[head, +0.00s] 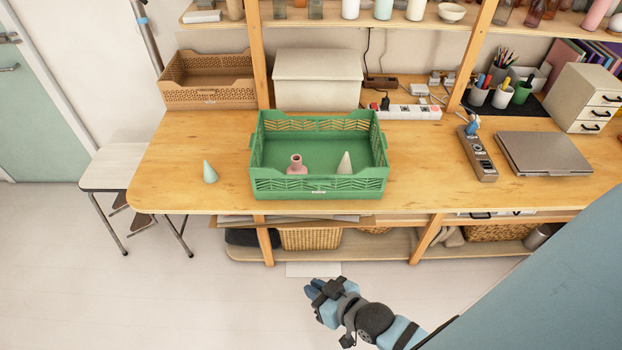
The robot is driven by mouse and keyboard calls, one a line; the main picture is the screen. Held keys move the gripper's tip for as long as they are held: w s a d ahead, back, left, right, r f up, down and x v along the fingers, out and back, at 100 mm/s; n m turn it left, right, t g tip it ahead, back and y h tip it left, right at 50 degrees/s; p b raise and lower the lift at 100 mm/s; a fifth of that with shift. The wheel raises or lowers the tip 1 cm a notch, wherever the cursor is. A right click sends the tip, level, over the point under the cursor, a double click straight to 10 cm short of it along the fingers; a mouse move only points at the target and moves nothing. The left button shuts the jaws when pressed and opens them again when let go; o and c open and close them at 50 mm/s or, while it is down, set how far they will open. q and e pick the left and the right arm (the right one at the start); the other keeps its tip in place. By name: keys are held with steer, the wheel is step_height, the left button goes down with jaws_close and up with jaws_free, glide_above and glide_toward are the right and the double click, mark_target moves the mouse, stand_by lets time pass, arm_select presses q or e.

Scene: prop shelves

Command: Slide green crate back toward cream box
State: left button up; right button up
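The green crate (318,188) stands upright on the wooden table near its front edge. Inside it are a pink vase-like piece (297,165) and a pale cone (345,163). The cream box (318,78) with a lid stands behind the crate at the back of the table, with a strip of bare table between them. My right gripper (313,290) is in front of the table, below the crate in the picture and apart from it. Its fingers are small and dark, and I cannot tell whether they are open. My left gripper is not in view.
A pale green cone (210,172) stands left of the crate. A brown crate (208,88) is at the back left. A grey remote-like device (478,155) and a laptop (543,153) lie at the right.

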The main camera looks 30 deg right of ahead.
steer(key=w+m+t+b, duration=0.1)
steer(key=w, duration=0.1)
steer(key=w+m+t+b, duration=0.1)
steer(key=m+b, duration=0.1)
steer(key=w+m+t+b, duration=0.1)
steer(key=w+t+b, duration=0.1)
steer(key=shift+w+a+r+y, duration=0.2)
steer(key=shift+w+a+y, duration=0.1)
steer(key=shift+a, duration=0.1)
jaws_close()
steer(key=m+h+b, duration=1.2)
steer(key=m+h, duration=0.2)
steer(key=m, duration=0.8)
glide_toward(313, 187)
steer(key=shift+g, duration=0.3)
steer(key=x, duration=0.7)
steer(key=shift+w+r+b, duration=0.1)
steer(key=shift+w+b, duration=0.05)
steer(key=shift+b, duration=0.15)
steer(key=shift+d, duration=0.1)
